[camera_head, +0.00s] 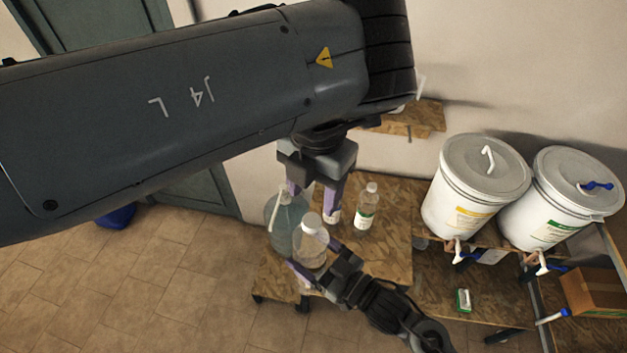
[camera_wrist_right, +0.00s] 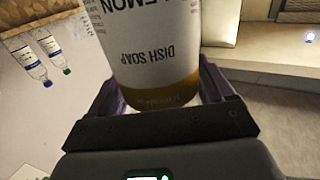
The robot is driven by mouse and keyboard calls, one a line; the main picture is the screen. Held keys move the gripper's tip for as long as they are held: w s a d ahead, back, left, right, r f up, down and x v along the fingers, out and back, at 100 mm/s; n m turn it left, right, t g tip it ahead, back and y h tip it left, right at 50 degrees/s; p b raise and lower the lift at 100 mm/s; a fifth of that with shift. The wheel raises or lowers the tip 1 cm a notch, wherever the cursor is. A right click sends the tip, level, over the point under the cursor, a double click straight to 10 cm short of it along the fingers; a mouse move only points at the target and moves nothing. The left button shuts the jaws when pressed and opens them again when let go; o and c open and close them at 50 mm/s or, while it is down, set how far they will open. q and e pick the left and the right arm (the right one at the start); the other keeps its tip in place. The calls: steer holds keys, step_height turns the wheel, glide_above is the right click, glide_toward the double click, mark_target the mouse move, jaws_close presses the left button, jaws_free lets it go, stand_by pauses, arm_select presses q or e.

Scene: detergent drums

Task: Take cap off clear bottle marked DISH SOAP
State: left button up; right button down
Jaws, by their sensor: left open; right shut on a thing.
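The bottle's cap is outside the right wrist view.
A large bluish jug (camera_head: 281,228) is close to the left of the held bottle. A small clear bottle (camera_head: 366,210) stands on the wooden table (camera_head: 390,250). Two white drums (camera_head: 475,188) with lids and taps stand at right. A cardboard box (camera_head: 592,291) is below them.

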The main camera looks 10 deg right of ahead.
mark_target(312, 219)
arm_select(q)
steer(key=shift+a+f, duration=0.15)
steer(key=shift+f, duration=3.45)
steer(key=shift+c, duration=0.5)
jaws_close()
steer(key=shift+n, duration=1)
steer(key=shift+r, duration=0.2)
steer(key=shift+r, duration=0.9)
steer(key=shift+r, duration=0.1)
